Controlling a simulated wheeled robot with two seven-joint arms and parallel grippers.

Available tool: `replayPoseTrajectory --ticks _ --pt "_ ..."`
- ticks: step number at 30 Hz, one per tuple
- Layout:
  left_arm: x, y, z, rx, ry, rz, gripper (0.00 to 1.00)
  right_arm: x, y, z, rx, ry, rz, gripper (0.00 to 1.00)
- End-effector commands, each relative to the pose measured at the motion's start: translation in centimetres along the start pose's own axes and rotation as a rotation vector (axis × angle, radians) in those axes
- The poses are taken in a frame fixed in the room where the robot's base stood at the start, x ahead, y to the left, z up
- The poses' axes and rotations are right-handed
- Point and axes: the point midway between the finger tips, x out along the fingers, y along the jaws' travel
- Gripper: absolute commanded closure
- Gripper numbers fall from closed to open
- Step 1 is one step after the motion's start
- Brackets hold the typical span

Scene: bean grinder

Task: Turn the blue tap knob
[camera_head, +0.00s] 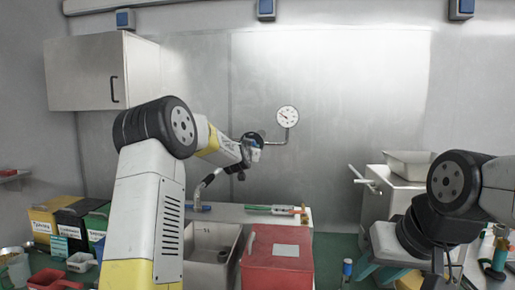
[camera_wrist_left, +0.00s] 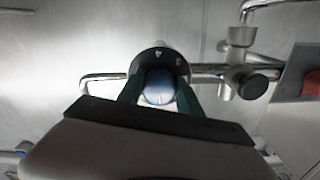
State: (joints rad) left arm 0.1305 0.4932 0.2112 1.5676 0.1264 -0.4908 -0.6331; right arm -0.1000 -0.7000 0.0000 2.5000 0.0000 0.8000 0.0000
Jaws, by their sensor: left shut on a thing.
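The blue tap knob (camera_wrist_left: 160,92) sits in a round black collar on the steel wall pipe, in the left wrist view. My left gripper (camera_wrist_left: 158,100) is shut on it, with one dark green finger on each side. In the head view my left gripper (camera_head: 256,150) is at the wall tap, and my own arm and hand hide most of the knob. My right gripper (camera_head: 372,276) is low at the right with its teal fingers apart, away from the tap.
A round gauge (camera_head: 288,116) stands on the pipe right of the tap. Below are a steel sink (camera_head: 199,232) and a red box (camera_head: 259,278). A second tap with a black knob (camera_wrist_left: 252,86) is close to the right in the wrist view.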

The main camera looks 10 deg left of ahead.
Motion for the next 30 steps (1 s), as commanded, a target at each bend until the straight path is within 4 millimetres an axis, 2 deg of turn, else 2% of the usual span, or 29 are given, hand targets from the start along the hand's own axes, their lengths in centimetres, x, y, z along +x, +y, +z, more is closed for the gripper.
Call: replayPoseTrajectory --ticks 11,30 --pt "-0.02 0.08 0.02 -0.106 0.000 0.001 0.98 0.00 0.00 0.00 0.000 0.000 0.000 0.64" --pt "-0.01 0.33 -0.04 -0.679 -0.001 0.000 0.98 0.00 0.00 0.00 0.000 0.000 0.000 0.64"
